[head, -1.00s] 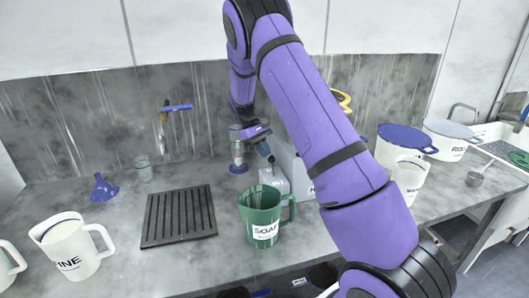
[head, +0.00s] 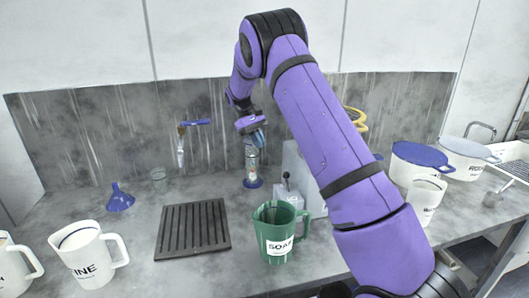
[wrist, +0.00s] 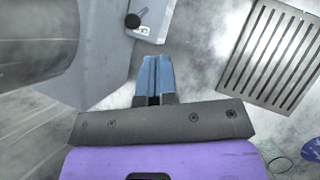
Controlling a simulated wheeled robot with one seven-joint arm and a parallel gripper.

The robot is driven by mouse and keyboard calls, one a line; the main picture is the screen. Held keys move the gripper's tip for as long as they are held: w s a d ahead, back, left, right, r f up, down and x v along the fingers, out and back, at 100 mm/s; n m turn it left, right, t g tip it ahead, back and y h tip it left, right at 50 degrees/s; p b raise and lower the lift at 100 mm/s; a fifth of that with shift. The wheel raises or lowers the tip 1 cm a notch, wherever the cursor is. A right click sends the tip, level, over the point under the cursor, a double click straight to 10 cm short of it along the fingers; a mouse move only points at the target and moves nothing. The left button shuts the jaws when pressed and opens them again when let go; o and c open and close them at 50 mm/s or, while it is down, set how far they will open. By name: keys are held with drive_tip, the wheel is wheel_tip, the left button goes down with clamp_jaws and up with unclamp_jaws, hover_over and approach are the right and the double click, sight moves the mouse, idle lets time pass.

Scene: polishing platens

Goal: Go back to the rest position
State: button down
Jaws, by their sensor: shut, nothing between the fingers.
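My gripper (head: 260,142) hangs in the air in front of the back wall, at the end of my purple arm. In the wrist view its two blue fingers (wrist: 155,62) are together, with nothing held between them. In the head view the gripper is above the counter, near a clear bottle (head: 252,168) on a blue base. A small grey box with a black knob (head: 286,176) stands lower right of it. The box also shows at the top of the wrist view (wrist: 154,14), apart from the fingers.
A green SOAP jug (head: 275,236) stands in front of the box. A dark slotted rack (head: 192,230) lies to its left. White jugs (head: 88,258) and a blue funnel (head: 120,198) are farther left. Lidded pots (head: 420,160) stand at right.

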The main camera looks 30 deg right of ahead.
drive_tip(key=shift+w+r, duration=0.25)
drive_tip(key=shift+r, duration=0.05)
idle(0.4)
drive_tip(key=s+a+r+m+t+y, duration=0.1)
drive_tip(key=s+a+r+t, duration=0.2)
drive_tip(key=s+r, duration=0.6)
drive_tip(key=s+a+r+t+y, duration=0.1)
drive_tip(key=s+a+r+t, duration=0.15)
drive_tip(key=s+r, duration=0.7)
drive_tip(key=s+a+t, duration=0.2)
drive_tip(key=s+t, duration=0.1)
drive_tip(key=s, duration=0.8)
drive_tip(key=s+a+f+t, duration=0.1)
drive_tip(key=s+a+t, duration=0.2)
drive_tip(key=s, duration=0.9)
drive_tip(key=shift+s+a+m, duration=0.2)
drive_tip(key=shift+s+m, duration=0.1)
